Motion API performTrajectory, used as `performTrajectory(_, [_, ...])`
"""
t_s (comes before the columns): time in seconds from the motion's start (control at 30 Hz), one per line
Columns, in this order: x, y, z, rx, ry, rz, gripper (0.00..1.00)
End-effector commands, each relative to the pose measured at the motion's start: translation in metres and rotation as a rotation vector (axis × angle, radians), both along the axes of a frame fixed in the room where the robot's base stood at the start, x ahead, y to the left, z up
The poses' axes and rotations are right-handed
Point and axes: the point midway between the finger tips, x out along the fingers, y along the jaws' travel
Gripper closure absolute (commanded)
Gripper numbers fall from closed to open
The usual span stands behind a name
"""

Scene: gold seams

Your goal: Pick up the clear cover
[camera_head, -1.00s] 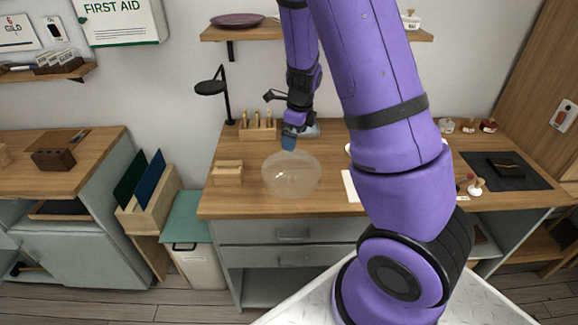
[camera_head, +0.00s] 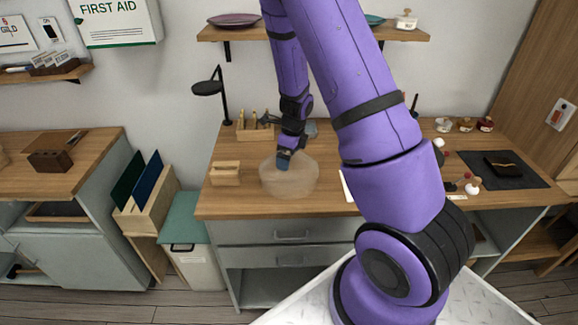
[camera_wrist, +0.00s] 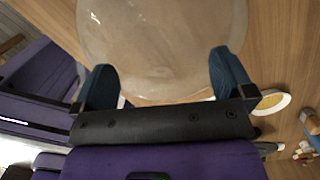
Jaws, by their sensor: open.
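The clear cover (camera_head: 288,182) is a translucent, dome-like piece on the wooden workbench (camera_head: 330,205), near its front left. My gripper (camera_head: 284,160) is pointing down at the cover's upper back part in the head view. In the wrist view the cover (camera_wrist: 160,45) fills the top middle, and my gripper (camera_wrist: 165,85) has its two blue fingers spread wide, one on each side of the cover's near edge. No firm contact can be made out. My arm hides part of the bench.
A small wooden box (camera_head: 226,173) stands left of the cover. A wooden rack (camera_head: 254,131) and a black stand (camera_head: 226,105) are behind it. A dark mat (camera_head: 505,170) lies at the right. In the wrist view a white dish with yellow contents (camera_wrist: 272,102) is right of my gripper.

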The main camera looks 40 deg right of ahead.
Motion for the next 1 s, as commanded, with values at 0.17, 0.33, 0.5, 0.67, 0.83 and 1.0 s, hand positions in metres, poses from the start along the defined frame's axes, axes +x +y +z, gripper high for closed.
performTrajectory(0.17, [0.000,0.000,0.000,0.000,0.000,0.000,0.28])
performTrajectory(0.33, [0.000,0.000,0.000,0.000,0.001,0.000,0.63])
performTrajectory(0.5, [-0.001,0.000,-0.001,0.000,0.004,0.000,0.64])
performTrajectory(0.67, [-0.002,0.000,-0.002,0.001,0.006,-0.001,0.65])
performTrajectory(0.83, [-0.002,0.001,0.006,0.000,0.006,0.002,0.88])
performTrajectory(1.0, [0.000,0.001,0.036,0.000,0.000,0.004,1.00])
